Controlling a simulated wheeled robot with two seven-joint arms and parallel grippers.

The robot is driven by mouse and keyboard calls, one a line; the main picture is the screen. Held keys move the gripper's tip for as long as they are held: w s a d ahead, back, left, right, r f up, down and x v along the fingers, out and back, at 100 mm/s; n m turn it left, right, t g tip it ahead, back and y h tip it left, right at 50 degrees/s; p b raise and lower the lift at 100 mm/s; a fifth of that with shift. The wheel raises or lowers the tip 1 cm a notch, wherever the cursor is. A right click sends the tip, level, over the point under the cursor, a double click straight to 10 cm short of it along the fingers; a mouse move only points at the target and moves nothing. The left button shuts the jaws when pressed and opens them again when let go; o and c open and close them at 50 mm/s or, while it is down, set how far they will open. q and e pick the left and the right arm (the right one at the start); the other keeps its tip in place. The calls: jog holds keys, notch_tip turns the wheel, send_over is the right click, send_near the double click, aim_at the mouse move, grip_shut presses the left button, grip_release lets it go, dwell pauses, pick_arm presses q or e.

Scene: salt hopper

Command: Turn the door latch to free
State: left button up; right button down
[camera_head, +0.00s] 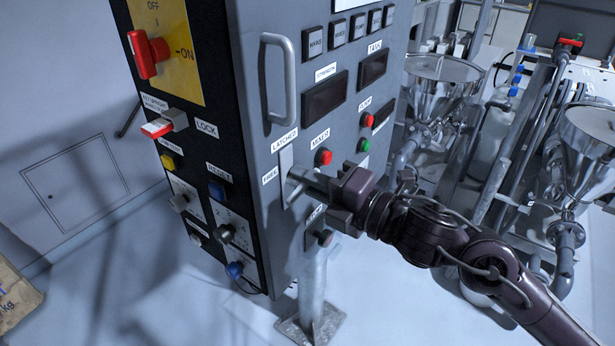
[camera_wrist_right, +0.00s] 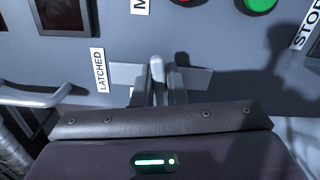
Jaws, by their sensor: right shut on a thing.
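The door latch (camera_head: 286,160) is on the grey cabinet door, with a pale upright plate below the LATCHED label (camera_head: 284,140) and beside the FREE label (camera_head: 270,175). My right gripper (camera_head: 303,187) reaches it from the right and is shut on its handle. In the right wrist view the rounded handle (camera_wrist_right: 157,72) stands between the two fingers (camera_wrist_right: 158,90), in front of the pale plate (camera_wrist_right: 198,78). The fingers hide part of the handle, and its exact turn angle is hard to tell. My left gripper is not in view.
A fixed door pull (camera_head: 267,85) is above the latch. The red MIXER button (camera_head: 323,157) and green button (camera_head: 363,146) are close to the right arm. A red rotary switch (camera_head: 148,54) is on the cabinet's left face. Steel hoppers (camera_head: 440,68) stand at right.

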jog(key=shift+f+m, duration=0.1)
jog(key=shift+m, duration=0.9)
jog(key=c, duration=1.5)
grip_release()
jog(key=shift+d, duration=0.1)
jog(key=shift+b+v, duration=1.25)
jog(key=shift+v, duration=2.6)
